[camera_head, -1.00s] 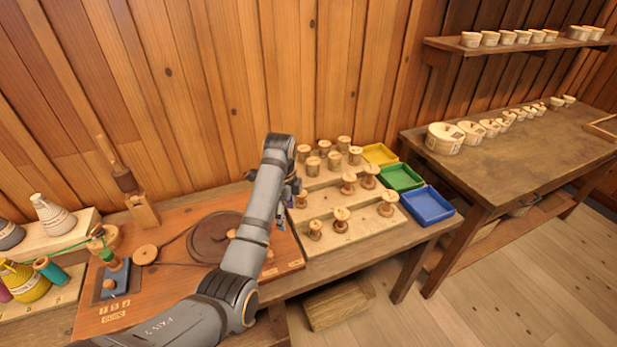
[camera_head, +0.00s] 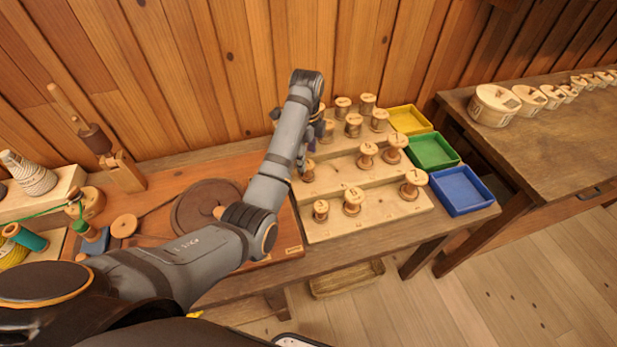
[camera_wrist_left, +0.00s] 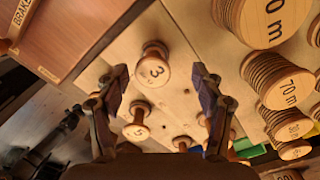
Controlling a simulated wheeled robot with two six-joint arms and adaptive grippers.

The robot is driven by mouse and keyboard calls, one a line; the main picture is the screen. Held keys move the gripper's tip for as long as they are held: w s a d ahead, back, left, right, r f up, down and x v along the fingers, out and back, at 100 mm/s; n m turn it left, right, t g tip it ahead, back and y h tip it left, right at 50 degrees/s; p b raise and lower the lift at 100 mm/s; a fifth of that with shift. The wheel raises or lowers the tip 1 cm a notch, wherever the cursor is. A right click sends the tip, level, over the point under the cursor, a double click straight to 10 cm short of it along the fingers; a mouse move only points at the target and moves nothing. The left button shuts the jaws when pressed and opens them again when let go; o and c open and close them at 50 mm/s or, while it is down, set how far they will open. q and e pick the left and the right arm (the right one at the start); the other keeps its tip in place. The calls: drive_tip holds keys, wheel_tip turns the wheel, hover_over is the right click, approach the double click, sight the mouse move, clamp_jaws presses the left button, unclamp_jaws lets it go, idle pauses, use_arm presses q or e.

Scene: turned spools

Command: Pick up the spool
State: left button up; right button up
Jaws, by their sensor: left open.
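Several turned wooden spools stand on a pale stepped board (camera_head: 335,183). Front-row spools include a small one (camera_head: 320,210), one beside it (camera_head: 352,201) and one at the right (camera_head: 413,185). My left gripper (camera_head: 310,138) hangs over the board's left part, partly hidden by its own arm, close above a spool (camera_head: 308,169). In the left wrist view my open left gripper (camera_wrist_left: 161,76) has a spool marked 3 (camera_wrist_left: 153,69) showing between its fingers, apparently ungripped. A spool marked 5 (camera_wrist_left: 137,124) shows below it. My right gripper is out of view.
Yellow (camera_head: 409,119), green (camera_head: 432,151) and blue (camera_head: 462,190) trays line the board's right side. A wooden plank wall (camera_head: 240,70) rises close behind. Thread cones (camera_head: 28,172) and a wheel device (camera_head: 205,207) are left. A second table (camera_head: 540,140) holds round boxes.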

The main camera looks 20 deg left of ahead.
sight(307, 165)
use_arm(q)
drive_tip(key=shift+s+f, duration=0.1)
drive_tip(key=shift+s, duration=0.05)
drive_tip(key=f+b, duration=0.1)
drive_tip(key=f, duration=0.1)
drive_tip(key=b, duration=0.1)
drive_tip(key=shift+s+d+f+b, duration=0.25)
drive_tip(key=shift+s+f+b, duration=0.05)
drive_tip(key=shift+s+f, duration=0.1)
drive_tip(key=shift+w+f, duration=0.15)
drive_tip(key=shift+f, duration=0.8)
drive_tip(key=shift+r, duration=0.1)
drive_tip(key=shift+c, duration=0.9)
drive_tip(key=c, duration=0.9)
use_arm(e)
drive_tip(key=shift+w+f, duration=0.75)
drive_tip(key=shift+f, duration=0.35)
